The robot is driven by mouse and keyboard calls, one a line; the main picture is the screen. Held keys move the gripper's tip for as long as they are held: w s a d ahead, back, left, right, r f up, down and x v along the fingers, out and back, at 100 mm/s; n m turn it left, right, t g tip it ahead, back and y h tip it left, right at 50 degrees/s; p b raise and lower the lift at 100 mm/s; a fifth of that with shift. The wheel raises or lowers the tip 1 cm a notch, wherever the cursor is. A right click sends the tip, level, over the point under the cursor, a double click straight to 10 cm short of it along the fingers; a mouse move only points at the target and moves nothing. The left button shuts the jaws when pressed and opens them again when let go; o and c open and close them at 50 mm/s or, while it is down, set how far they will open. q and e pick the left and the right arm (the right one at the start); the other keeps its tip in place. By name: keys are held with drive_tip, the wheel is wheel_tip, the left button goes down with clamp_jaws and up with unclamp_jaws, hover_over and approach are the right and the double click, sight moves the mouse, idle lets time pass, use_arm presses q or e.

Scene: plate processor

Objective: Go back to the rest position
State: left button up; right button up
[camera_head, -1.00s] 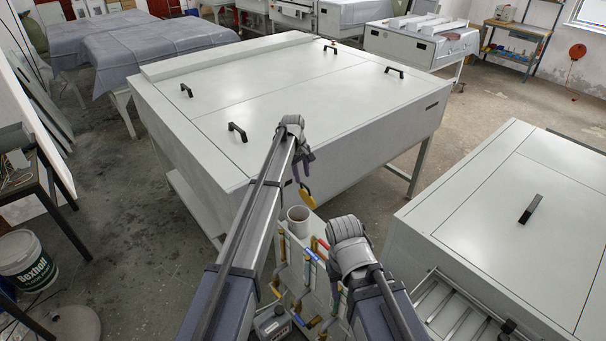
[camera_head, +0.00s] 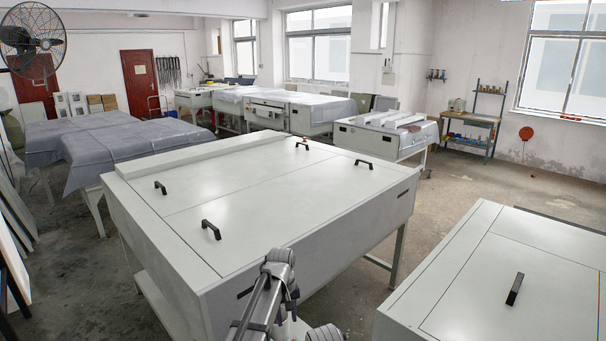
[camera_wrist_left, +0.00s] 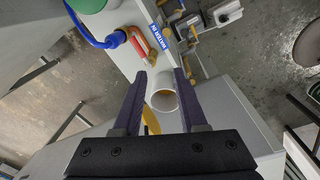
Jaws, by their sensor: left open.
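My left arm comes up from the bottom of the head view, with its wrist in front of the large processor's near side. My left gripper (camera_head: 290,293) hangs small at that wrist. The left wrist view shows its two dark fingers (camera_wrist_left: 161,78) apart, with nothing held. A white cup (camera_wrist_left: 164,98) appears between the fingers in that view; I cannot tell how far beyond them it is. Only a rounded part of my right arm shows at the bottom edge of the head view; its gripper is out of frame.
A large pale processor (camera_head: 290,200) with black handles fills the middle. Another pale cabinet (camera_head: 480,290) stands at right. The left wrist view shows a blue hose (camera_wrist_left: 90,35), a red handle (camera_wrist_left: 137,42) and pipes. Open floor (camera_head: 490,175) lies behind the cabinets.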

use_arm(q)
drive_tip(key=s+f+m+y+b, duration=0.1)
drive_tip(key=s+f+m+b, duration=0.1)
drive_tip(key=s, duration=1.1)
drive_tip(key=s+f+m+b, duration=0.3)
drive_tip(key=s+m, duration=0.3)
drive_tip(key=s, duration=0.8)
drive_tip(key=shift+a+f+g+y, duration=0.3)
drive_tip(key=shift+f+g+y, duration=0.1)
drive_tip(key=shift+f, duration=0.45)
